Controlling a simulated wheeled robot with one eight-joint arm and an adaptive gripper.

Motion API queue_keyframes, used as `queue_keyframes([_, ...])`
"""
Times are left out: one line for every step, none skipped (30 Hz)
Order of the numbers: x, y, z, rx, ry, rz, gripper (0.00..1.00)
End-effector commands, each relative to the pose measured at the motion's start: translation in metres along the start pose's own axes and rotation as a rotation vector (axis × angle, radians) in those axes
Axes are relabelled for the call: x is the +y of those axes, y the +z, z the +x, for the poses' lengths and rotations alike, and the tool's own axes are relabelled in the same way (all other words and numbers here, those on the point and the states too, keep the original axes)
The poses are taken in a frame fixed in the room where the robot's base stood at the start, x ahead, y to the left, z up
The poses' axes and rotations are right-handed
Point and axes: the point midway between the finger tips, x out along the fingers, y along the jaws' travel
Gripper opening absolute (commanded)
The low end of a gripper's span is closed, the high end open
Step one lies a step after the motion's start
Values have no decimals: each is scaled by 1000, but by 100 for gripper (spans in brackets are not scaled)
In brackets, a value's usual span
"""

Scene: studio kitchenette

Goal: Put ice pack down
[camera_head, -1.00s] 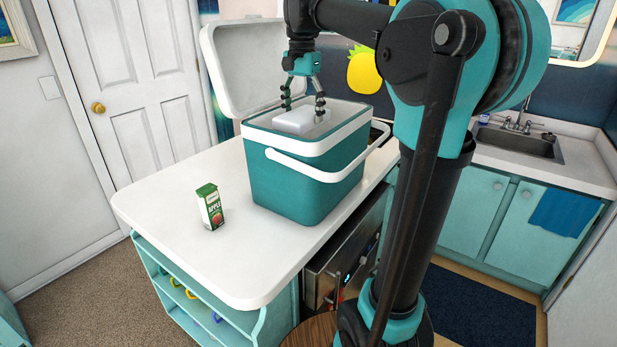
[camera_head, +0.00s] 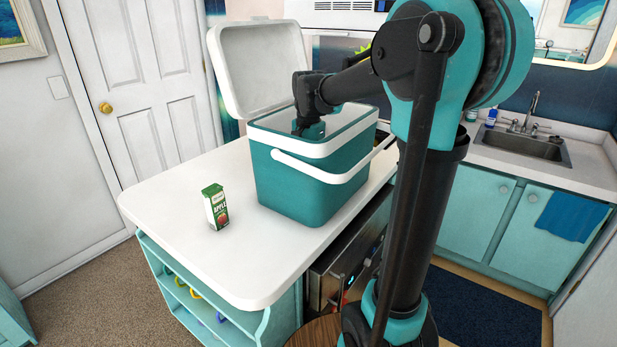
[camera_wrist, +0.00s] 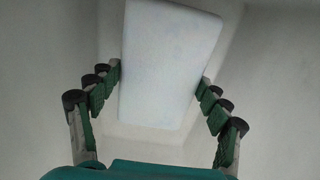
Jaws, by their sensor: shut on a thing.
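The ice pack (camera_wrist: 170,40) is a white rounded block, seen between my gripper's fingers in the wrist view. My gripper (camera_wrist: 160,78) is shut on it, with one green-padded finger at each side. In the head view my gripper (camera_head: 312,130) reaches down into the open teal cooler (camera_head: 305,190). The cooler's front wall and rim hide the fingertips and the ice pack there. Pale inner walls surround the pack in the wrist view. I cannot tell whether it touches the cooler's floor.
The cooler's white lid (camera_head: 262,68) stands open at the back left. Its white handle (camera_head: 320,172) hangs across the front. A green and white apple juice carton (camera_head: 215,207) stands on the white counter (camera_head: 170,195), left of the cooler. The counter's front left is clear.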

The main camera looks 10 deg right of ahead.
Motion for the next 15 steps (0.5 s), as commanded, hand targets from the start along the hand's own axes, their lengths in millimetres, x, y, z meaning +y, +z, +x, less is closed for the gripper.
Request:
queue_keyframes([0, 0, 8, 0, 0, 0, 32])
queue_keyframes([0, 0, 12, 0, 0, 0, 32])
queue_keyframes([0, 0, 16, 0, 0, 0, 32])
queue_keyframes([0, 0, 20, 0, 0, 0, 32])
queue_keyframes([0, 0, 22, 0, 0, 0, 32])
queue_keyframes([0, 0, 24, 0, 0, 0, 32])
queue_keyframes([0, 0, 25, 0, 0, 0, 32])
queue_keyframes([0, 0, 25, 0, 0, 0, 32])
queue_keyframes([0, 0, 25, 0, 0, 0, 32])
queue_keyframes([0, 0, 25, 0, 0, 0, 32])
queue_keyframes([0, 0, 25, 0, 0, 0, 32])
queue_keyframes([0, 0, 25, 0, 0, 0, 32])
queue_keyframes([0, 0, 25, 0, 0, 0, 32])
queue_keyframes([0, 0, 25, 0, 0, 0, 32])
queue_keyframes([0, 0, 25, 0, 0, 0, 32])
